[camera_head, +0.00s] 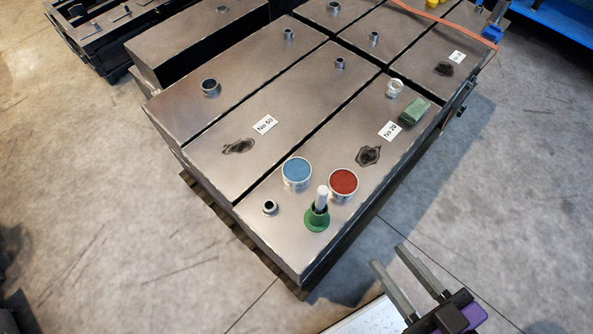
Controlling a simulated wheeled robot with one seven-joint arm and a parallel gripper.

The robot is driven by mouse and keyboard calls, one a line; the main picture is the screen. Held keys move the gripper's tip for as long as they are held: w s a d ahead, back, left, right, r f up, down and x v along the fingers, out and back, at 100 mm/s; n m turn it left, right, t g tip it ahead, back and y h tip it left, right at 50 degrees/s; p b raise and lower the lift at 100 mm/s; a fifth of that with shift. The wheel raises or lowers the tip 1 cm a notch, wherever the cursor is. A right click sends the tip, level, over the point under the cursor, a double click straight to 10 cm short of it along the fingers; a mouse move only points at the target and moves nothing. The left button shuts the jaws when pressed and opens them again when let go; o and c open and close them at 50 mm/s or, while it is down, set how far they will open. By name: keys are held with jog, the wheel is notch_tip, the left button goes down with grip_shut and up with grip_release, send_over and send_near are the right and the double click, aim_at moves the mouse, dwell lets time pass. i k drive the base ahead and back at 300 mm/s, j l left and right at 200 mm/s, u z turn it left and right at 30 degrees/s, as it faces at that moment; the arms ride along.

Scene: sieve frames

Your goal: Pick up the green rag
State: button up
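The green rag (414,112) looks like a small folded block. It lies on the metal top near its right edge, close to the "No 20" label. My gripper (389,258) is at the lower right, with two long grey fingers and a purple part at its base. The fingers are apart with nothing between them. My gripper is well short of the rag, over the floor beside the metal boxes.
The metal boxes (290,105) carry a blue-topped tin (297,173), a red-topped tin (343,184), a green holder with a white cylinder (317,215) and a small clear jar (394,88). Short pipe stubs stick up. Concrete floor (500,220) is clear at right.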

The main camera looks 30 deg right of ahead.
aim_at(414, 110)
jog(key=u, duration=0.5)
jog(key=l+u, duration=0.45)
jog(key=l, duration=0.15)
jog(key=k+l+u, duration=0.15)
jog(key=l+u, duration=0.3)
jog(key=l, duration=0.15)
jog(key=k+l, duration=0.15)
jog(key=l, duration=0.3)
jog(key=k+l+u, duration=0.1)
jog(key=l, duration=0.35)
jog(key=k+l, duration=0.2)
jog(key=l, duration=0.2)
jog(key=k+l+u, duration=0.1)
jog(key=l, duration=0.35)
jog(key=k+l, duration=0.2)
jog(key=l, duration=0.2)
jog(key=k+l+u, duration=0.15)
jog(key=l, duration=0.25)
jog(key=k+l, duration=0.2)
jog(key=l, duration=0.2)
